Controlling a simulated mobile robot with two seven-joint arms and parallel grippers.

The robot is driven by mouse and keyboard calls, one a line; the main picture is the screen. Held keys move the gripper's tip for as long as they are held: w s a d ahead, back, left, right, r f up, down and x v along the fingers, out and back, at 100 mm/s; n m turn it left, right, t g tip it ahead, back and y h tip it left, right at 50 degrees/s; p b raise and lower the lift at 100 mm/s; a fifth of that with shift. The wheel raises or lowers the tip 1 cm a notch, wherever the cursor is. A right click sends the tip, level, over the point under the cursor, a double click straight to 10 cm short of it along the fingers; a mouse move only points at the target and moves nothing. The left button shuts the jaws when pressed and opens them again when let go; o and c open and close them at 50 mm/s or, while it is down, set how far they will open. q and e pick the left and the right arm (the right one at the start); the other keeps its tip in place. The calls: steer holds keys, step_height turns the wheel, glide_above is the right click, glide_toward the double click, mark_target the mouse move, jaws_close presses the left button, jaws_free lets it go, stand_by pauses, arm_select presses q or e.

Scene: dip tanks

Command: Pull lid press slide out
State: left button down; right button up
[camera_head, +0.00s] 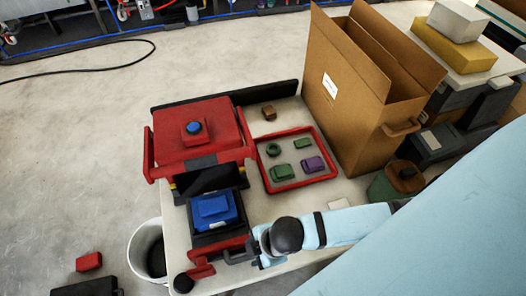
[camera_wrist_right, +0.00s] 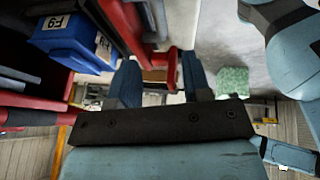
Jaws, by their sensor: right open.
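The red lid press (camera_head: 197,135) with a blue button on top stands at the back left of the table. A labelled blue block (camera_wrist_right: 72,38) shows at the upper left of the right wrist view, beside red parts. My right gripper (camera_head: 236,256) is near the slide's front, right of a red front part (camera_head: 203,270); contact cannot be told. In the wrist view the right gripper (camera_wrist_right: 160,85) is open, with no held thing visible between its fingers. My left gripper is not in view.
A red-rimmed tray (camera_head: 263,172) with several small green and purple parts lies right of the press. A tall open cardboard box (camera_head: 345,100) stands behind it. A white bin (camera_head: 143,250) is at the table's left. A green container (camera_head: 383,190) sits near my right arm.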

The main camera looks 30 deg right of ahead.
steer(key=shift+v, duration=2.3)
steer(key=shift+a, duration=0.1)
